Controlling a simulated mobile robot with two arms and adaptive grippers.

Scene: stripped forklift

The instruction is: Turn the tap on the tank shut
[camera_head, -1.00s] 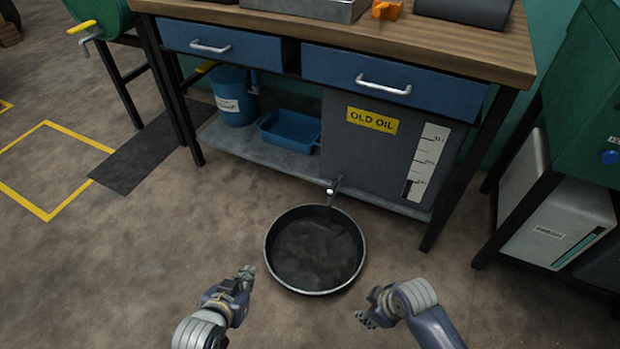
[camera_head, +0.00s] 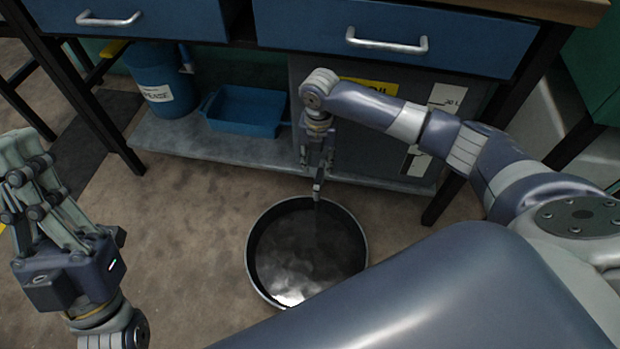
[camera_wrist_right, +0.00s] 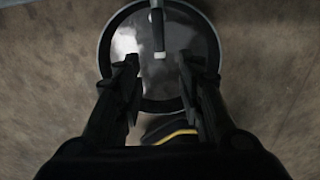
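The tank (camera_head: 365,150) stands on the bench's lower shelf, its yellow "OLD OIL" label partly hidden by my right arm. The tap (camera_head: 317,190) sticks out low at its front, above a round black pan (camera_head: 256,268) on the floor. My right gripper (camera_head: 318,168) points down just above the tap and hides part of it. In the right wrist view the fingers (camera_wrist_right: 160,72) are apart, with the grey tap bar (camera_wrist_right: 157,32) showing in line with the gap beyond their tips. Contact cannot be told. My left gripper (camera_head: 22,165) is at the left, open and empty.
Blue drawers with handles (camera_head: 386,42) hang over the tank. A blue bucket (camera_head: 160,85) and a blue tray (camera_head: 245,112) stand on the shelf (camera_head: 215,155) left of it. A dark bench leg is at the right. The floor left of the pan is clear.

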